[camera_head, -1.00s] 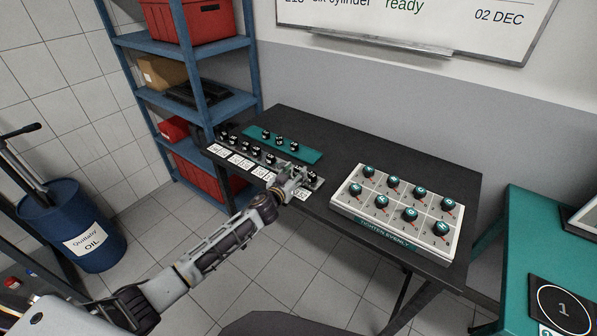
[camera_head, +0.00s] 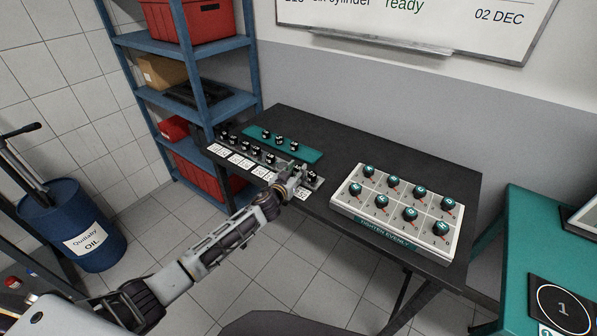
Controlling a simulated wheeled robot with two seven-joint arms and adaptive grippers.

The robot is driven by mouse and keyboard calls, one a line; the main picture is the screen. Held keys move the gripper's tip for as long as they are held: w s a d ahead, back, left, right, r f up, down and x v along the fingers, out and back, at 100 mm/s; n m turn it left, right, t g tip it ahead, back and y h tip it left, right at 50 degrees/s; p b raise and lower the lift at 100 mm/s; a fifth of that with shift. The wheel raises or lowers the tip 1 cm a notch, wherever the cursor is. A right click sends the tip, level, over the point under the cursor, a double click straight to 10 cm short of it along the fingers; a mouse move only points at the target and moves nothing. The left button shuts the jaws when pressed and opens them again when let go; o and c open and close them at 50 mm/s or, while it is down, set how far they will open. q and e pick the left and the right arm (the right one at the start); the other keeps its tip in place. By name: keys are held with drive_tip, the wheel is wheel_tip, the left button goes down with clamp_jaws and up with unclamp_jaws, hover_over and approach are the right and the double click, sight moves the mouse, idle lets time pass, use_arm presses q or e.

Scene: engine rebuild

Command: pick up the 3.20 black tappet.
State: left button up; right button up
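Several small black tappets stand in a row on a dark rack (camera_head: 262,165) at the table's left front edge, with white labels along its front. Their sizes are too small to read, so I cannot tell which is the 3.20 one. A black tappet (camera_head: 311,176) stands at the rack's right end. My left gripper (camera_head: 297,172) is at this end, close beside that tappet. Its fingers are too small to tell open from shut, and they partly hide the rack there. My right gripper is not in view.
A teal mat (camera_head: 284,145) with several more black pieces lies behind the rack. A white tray (camera_head: 345,203) with several teal-topped pieces stands at the table's right. The dark table (camera_head: 345,140) is clear at the back middle. A blue shelf (camera_head: 206,104) stands at the left.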

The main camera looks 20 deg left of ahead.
use_arm(q)
drive_tip(key=shift+c, duration=0.6)
drive_tip(key=shift+r, duration=0.1)
drive_tip(key=shift+r, duration=1.15)
wheel_tip(320, 180, up, 8)
drive_tip(key=p, duration=0.1)
drive_tip(key=shift+f, duration=0.2)
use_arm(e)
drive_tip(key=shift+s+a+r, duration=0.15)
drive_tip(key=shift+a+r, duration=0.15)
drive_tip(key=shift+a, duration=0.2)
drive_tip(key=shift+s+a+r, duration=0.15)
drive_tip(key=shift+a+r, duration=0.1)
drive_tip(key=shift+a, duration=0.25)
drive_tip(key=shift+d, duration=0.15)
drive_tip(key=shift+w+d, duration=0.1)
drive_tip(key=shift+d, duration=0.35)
